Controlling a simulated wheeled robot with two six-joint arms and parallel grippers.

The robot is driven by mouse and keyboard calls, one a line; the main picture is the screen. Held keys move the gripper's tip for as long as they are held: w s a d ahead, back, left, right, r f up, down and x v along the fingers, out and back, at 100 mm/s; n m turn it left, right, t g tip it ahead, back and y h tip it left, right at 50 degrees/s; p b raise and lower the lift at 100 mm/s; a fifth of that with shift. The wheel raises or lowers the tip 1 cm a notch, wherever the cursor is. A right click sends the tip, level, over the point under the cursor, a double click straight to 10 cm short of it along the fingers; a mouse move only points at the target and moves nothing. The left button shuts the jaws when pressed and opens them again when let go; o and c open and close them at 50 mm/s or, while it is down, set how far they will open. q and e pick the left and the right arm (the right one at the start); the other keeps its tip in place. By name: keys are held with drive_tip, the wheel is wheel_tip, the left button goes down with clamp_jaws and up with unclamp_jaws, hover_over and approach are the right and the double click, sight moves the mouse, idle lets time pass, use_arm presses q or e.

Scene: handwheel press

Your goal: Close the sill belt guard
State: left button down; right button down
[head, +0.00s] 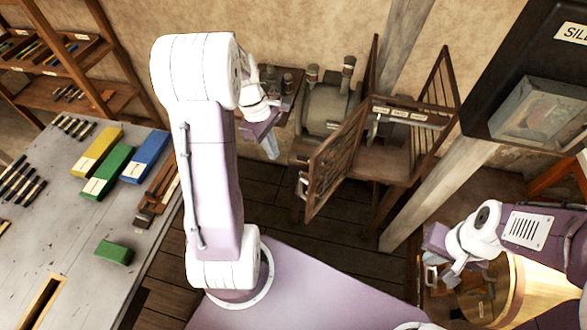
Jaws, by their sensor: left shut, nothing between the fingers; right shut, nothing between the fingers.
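A wooden guard with a slatted, mesh-like door panel (335,165) stands at the centre back beside a grey machine (328,108). My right gripper (434,262) is shut and empty at the lower right, away from the guard.
A grey bench (60,230) at left holds yellow (97,151), green (107,172) and blue (145,156) blocks. A wooden post (440,185) stands right of the guard. A dark cabinet (520,60) hangs at upper right. Bare floor (330,245) shows before the guard.

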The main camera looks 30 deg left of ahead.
use_arm(q)
drive_tip(key=d+f+p, duration=0.2)
drive_tip(key=d+f, duration=0.4)
drive_tip(key=f, duration=0.3)
drive_tip(key=shift+d+f, duration=0.3)
drive_tip(key=shift+f, duration=0.1)
